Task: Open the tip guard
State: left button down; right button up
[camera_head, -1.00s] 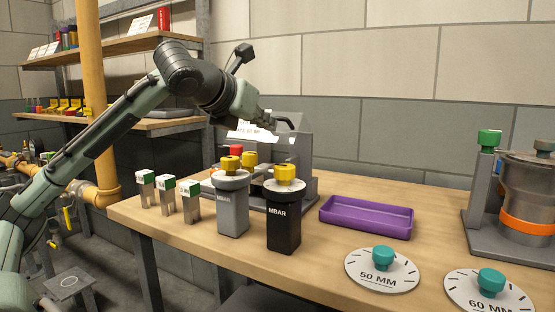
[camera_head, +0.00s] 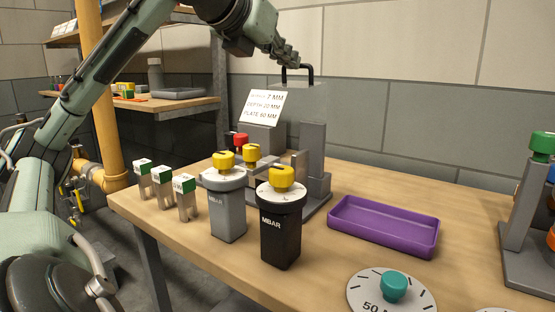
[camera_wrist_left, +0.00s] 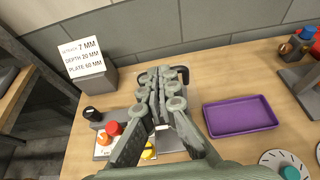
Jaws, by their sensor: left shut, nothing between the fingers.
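The tip guard (camera_head: 308,104) is a grey see-through panel with a black bar handle (camera_head: 308,72) on its top. It stands above the grey station on the bench, and the station's lower front shows uncovered beneath it. My left gripper (camera_head: 291,57) is shut and empty, with its fingertips close beside the handle; I cannot tell whether they touch it. In the left wrist view the shut fingers (camera_wrist_left: 161,84) cover part of the handle (camera_wrist_left: 181,76) and the station. My right gripper is in no view.
A sign card (camera_head: 263,106) stands by the guard. Two MBAR canisters (camera_head: 280,232) with yellow knobs and small green-topped blocks (camera_head: 187,198) stand in front. A purple tray (camera_head: 384,226) lies to the right, with a 50 MM plate (camera_head: 365,295) nearer.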

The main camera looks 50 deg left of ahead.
pick_arm(q)
jog(key=shift+w+a+r, duration=0.1)
jog(key=shift+w+r, duration=0.1)
jog(key=shift+w, duration=0.05)
jog(key=shift+s, duration=0.1)
dwell(0.4)
jog(key=v, duration=1.2)
